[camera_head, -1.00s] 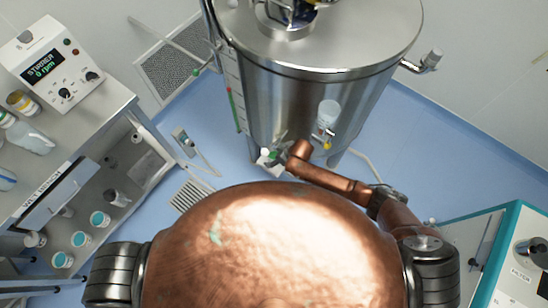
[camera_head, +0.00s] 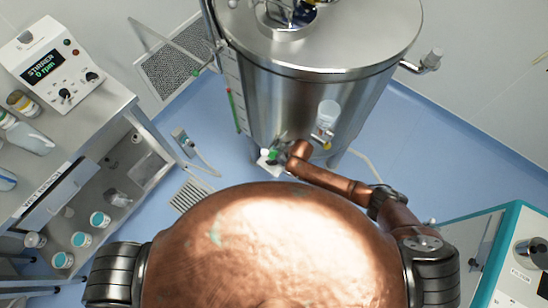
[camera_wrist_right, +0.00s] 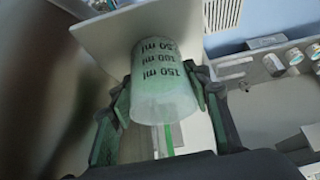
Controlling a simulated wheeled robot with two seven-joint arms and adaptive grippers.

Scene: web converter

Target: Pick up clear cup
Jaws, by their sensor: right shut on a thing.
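The clear cup (camera_wrist_right: 165,95) is frosted and see-through, with dark volume marks such as 150 ml that read upside down in the right wrist view. My right gripper (camera_wrist_right: 164,84) has a dark finger on each side of it and is shut on it. In the head view my right gripper (camera_head: 277,154) is small, in front of the steel tank's lower side, and the cup there is too small to make out clearly. My left gripper is not in view.
A large steel tank (camera_head: 300,110) stands ahead, with a small clear vessel and valve (camera_head: 327,118) on its side. A white flat plate (camera_wrist_right: 112,35) lies behind the cup in the wrist view. A shelved bench (camera_head: 110,115) with bottles is left; a teal-edged machine (camera_head: 510,240) is right.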

